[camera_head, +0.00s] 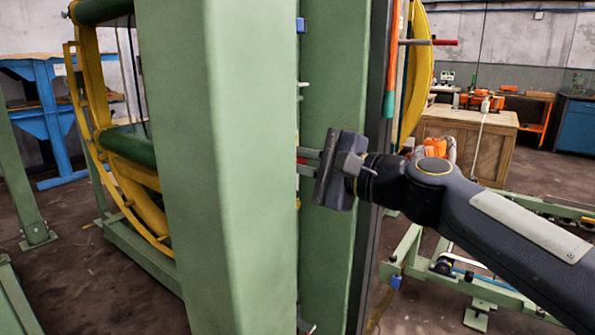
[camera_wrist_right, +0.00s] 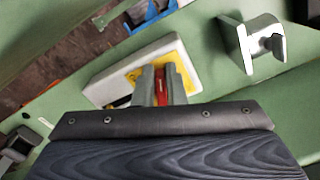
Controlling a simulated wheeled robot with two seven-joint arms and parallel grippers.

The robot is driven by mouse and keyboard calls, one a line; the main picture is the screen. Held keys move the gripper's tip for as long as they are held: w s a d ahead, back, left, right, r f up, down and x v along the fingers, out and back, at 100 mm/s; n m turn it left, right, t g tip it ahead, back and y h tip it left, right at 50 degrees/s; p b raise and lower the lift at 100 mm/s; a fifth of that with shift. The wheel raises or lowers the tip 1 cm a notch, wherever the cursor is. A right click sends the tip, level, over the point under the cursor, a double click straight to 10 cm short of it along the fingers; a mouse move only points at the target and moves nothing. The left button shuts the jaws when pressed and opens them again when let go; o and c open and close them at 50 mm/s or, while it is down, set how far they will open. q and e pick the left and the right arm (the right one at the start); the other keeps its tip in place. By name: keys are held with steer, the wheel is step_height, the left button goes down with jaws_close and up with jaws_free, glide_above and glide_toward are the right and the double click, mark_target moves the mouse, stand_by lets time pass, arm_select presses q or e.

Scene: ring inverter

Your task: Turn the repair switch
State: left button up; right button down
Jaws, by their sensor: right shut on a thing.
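The repair switch shows in the right wrist view as a red handle (camera_wrist_right: 161,84) on a yellow plate (camera_wrist_right: 176,62), set on a pale grey box (camera_wrist_right: 107,88) fixed to green metal. My right gripper (camera_wrist_right: 160,76) is shut on the red handle, with one finger on each side of it. In the head view my right gripper (camera_head: 308,162) reaches from the right to the side of the green column (camera_head: 230,150). There the column hides the switch. My left gripper is not in view.
A metal hook-shaped bracket (camera_wrist_right: 262,42) sticks out of the green surface close to the gripper. A yellow ring frame (camera_head: 150,208) stands left of the column. A wooden crate (camera_head: 490,146) and a low green frame (camera_head: 410,250) stand at the right.

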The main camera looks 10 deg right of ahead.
steer(key=shift+w+d+f+n+b, duration=0.15)
steer(key=shift+f+n+b, duration=0.2)
steer(key=shift+n+b, duration=0.65)
steer(key=shift+w+d+f+n+b, duration=0.1)
steer(key=shift+f+n+b, duration=0.2)
steer(key=shift+n+b, duration=0.65)
steer(key=shift+n, duration=0.45)
steer(key=shift+r, duration=0.1)
steer(key=c, duration=1.5)
jaws_free()
steer(key=shift+w, duration=0.1)
steer(key=shift+a, duration=0.1)
steer(key=v, duration=0.8)
steer(key=shift+a+r, duration=0.1)
